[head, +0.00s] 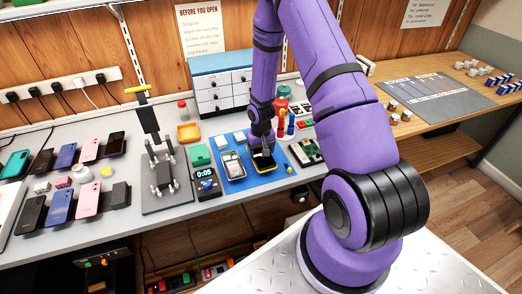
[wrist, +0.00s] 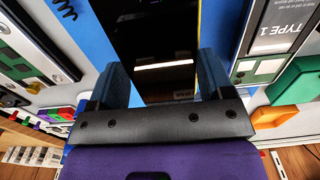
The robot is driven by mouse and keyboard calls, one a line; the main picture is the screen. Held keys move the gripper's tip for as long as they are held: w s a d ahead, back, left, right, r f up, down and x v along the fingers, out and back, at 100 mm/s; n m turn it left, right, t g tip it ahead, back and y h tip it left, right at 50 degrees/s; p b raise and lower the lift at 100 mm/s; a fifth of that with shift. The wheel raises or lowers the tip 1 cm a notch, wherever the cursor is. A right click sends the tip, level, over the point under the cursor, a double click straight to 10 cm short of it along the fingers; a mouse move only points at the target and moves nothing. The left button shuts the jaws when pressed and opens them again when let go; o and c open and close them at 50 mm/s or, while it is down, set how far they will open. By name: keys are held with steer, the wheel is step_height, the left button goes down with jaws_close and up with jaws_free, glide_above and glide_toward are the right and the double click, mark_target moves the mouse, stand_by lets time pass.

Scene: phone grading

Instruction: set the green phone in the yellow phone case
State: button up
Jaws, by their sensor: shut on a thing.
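My gripper (head: 263,151) points down over the blue mat and is shut on a phone with a dark, glossy screen. In the wrist view the phone (wrist: 155,45) stands between the two fingers of my gripper (wrist: 162,78); its back colour is hidden. The yellow phone case (head: 264,173) shows as a yellow rim around the dark phone at the mat. A yellow edge of the case (wrist: 222,68) also shows along the phone's right side in the wrist view. I cannot tell whether the phone is fully seated. A green phone (head: 17,163) lies at the far left.
A tray with a pale device (head: 232,165) sits on the blue mat (head: 240,183) left of my gripper. A timer (head: 206,183) and a press stand (head: 160,180) are further left. A green circuit board (head: 306,151) is to the right. White drawers (head: 220,90) stand behind.

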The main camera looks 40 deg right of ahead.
stand_by(0.3)
steer(key=o, duration=1)
steer(key=shift+r, duration=0.65)
steer(key=shift+r, duration=3.4)
